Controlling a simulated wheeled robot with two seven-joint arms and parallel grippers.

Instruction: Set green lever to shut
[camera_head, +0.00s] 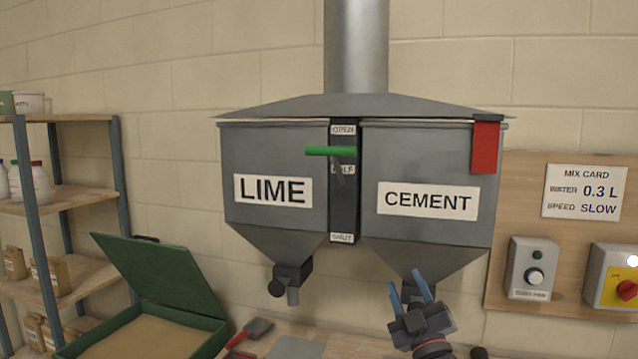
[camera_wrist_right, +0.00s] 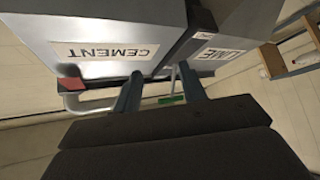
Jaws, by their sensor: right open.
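The green lever (camera_head: 330,151) sticks out from a dark vertical plate (camera_head: 343,205) between the lime hopper (camera_head: 272,150) and the cement hopper (camera_head: 427,152). The plate reads OPEN at top, a partly covered label in the middle and SHUT at bottom. The lever lies level, between the OPEN and middle labels. My right gripper (camera_head: 409,293) is open and empty, below and right of the lever, in front of the cement hopper's spout. In the right wrist view the lever (camera_wrist_right: 172,99) shows beyond the spread fingers (camera_wrist_right: 160,90). My left gripper is not in view.
A red tab (camera_head: 486,147) hangs on the cement hopper's right side. A board with control boxes (camera_head: 533,268) stands at right. An open green box (camera_head: 150,330) and a red-handled scoop (camera_head: 250,331) lie below left. Space before the hoppers looks clear.

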